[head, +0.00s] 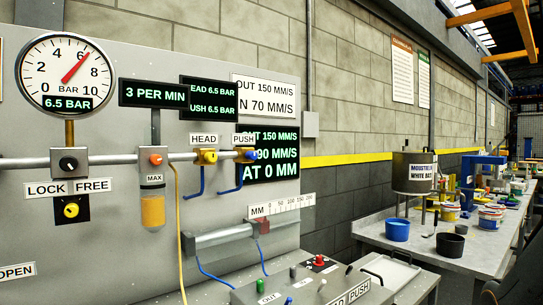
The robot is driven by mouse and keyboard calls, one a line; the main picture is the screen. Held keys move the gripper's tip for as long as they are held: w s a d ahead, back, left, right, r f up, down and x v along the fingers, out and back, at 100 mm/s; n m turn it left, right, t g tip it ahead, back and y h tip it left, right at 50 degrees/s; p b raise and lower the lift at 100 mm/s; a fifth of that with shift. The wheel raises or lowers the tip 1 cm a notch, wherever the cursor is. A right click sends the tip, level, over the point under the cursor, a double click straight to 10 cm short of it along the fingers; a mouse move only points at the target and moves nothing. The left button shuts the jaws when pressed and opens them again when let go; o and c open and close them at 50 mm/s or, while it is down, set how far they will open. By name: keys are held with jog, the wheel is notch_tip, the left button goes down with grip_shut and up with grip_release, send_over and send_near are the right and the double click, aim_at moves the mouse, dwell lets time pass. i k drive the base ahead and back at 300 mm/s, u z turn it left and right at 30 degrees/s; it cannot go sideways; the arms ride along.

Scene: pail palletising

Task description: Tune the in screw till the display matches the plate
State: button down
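The white plate (279,92) on the grey panel reads OUT 150 MM/S and, partly hidden at its left, 70 MM/S. The dark display (272,172) below it shows OUT 150 MM/S, a line ending in 90 MM/S and AT 0 MM in green. Its left edge is partly covered by the fittings. A yellow fitting under HEAD (206,156) and another under PUSH (245,155) sit on the pipe, with blue hoses below. No visible label marks the in screw, so I cannot tell which it is. My gripper is not in view.
A gauge (66,73) shows 6.5 BAR. A clear cylinder (222,236) lies below the fittings, near a MM scale (281,204). A control box (300,287) with buttons is at the bottom. A bench (465,250) with pails stands at right.

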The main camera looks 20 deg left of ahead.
aim_at(293, 269)
jog(key=z, duration=1.05)
jog(key=i, duration=0.8)
jog(key=u, duration=1.5)
jog(key=i, duration=0.25)
jog(key=u, duration=0.15)
